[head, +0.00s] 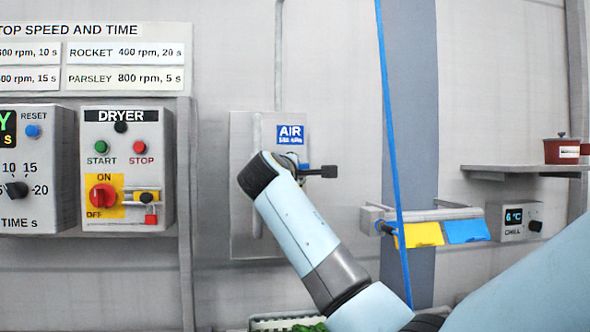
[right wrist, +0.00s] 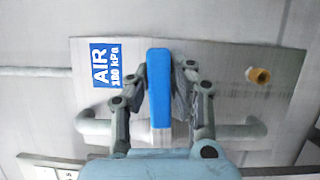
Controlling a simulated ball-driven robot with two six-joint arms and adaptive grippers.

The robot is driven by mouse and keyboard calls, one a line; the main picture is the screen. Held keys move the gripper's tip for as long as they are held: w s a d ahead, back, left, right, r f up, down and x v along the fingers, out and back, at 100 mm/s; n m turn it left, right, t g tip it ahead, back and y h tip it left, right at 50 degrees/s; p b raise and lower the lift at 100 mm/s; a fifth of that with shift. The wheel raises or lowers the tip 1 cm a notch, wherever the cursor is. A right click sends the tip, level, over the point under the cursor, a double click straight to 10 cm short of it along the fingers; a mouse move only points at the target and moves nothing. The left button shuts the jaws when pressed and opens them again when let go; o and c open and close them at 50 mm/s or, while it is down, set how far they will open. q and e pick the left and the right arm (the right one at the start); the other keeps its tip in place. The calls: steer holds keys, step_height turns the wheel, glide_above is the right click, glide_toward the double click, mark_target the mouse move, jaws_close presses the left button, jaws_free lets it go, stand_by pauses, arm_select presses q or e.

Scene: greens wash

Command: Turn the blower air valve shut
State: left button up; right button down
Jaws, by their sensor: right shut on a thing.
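The AIR valve panel (head: 245,225) is on the wall in the middle of the head view, with a blue AIR label (head: 291,135) near its top. In the right wrist view the blue valve handle (right wrist: 159,100) lies crosswise to the grey pipe (right wrist: 240,131). My right gripper (right wrist: 160,80) has one finger on each side of the handle and is shut on it. In the head view my right wrist hides most of the valve, and only a small blue bit shows beside it. My left gripper is not in view.
A dryer box (head: 127,215) with buttons and a red knob is left of the panel. A rail with yellow (head: 420,235) and blue (head: 466,231) tags stands out to the right. A blue line (head: 386,90) hangs nearby. A brass fitting (right wrist: 258,75) sits on the panel.

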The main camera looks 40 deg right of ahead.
steer(key=shift+f, duration=0.1)
steer(key=c, duration=1.2)
jaws_free()
steer(key=shift+o, duration=0.2)
steer(key=v, duration=1.2)
